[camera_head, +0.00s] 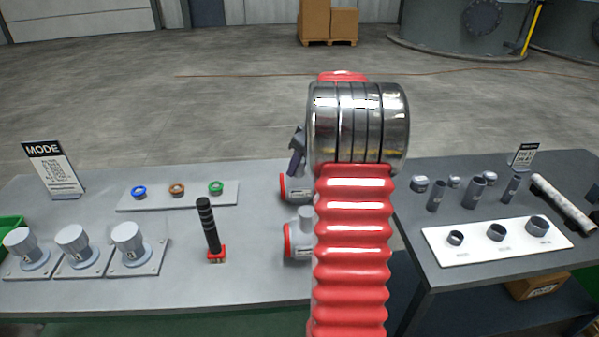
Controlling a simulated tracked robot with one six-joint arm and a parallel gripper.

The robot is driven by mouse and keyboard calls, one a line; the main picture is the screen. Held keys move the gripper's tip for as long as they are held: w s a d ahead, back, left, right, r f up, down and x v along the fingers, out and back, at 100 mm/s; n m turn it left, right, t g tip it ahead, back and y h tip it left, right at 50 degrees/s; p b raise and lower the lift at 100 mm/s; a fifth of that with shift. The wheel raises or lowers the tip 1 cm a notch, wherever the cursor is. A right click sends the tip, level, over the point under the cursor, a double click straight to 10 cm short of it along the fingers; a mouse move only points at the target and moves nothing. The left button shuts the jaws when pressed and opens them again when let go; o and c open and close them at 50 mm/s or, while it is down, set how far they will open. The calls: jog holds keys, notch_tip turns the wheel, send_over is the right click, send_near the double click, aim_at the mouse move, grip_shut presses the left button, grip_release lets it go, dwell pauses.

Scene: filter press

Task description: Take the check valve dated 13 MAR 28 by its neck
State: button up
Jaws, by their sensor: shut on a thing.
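Two grey check valves with red end faces are at the right part of the left table, partly hidden by my arm. The far check valve (296,189) has its neck at a dark finger of my gripper (297,163). My gripper is mostly hidden behind my arm and is shut on this valve. The near check valve (297,240) stands free, with its grey neck pointing up. The date marks on both valves are too small to read. I cannot tell whether the far valve touches the table.
A black ribbed rod (209,228) on a red base stands left of the valves. A tray (130,205) holds blue, brown and green rings. Grey knobs (74,243) line the left front. The right table (440,262) holds dark tubes and a white board (490,250).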

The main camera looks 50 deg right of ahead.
notch_tip(320, 180, up, 10)
dwell(0.5)
jog(key=shift+s, duration=0.1)
dwell(0.4)
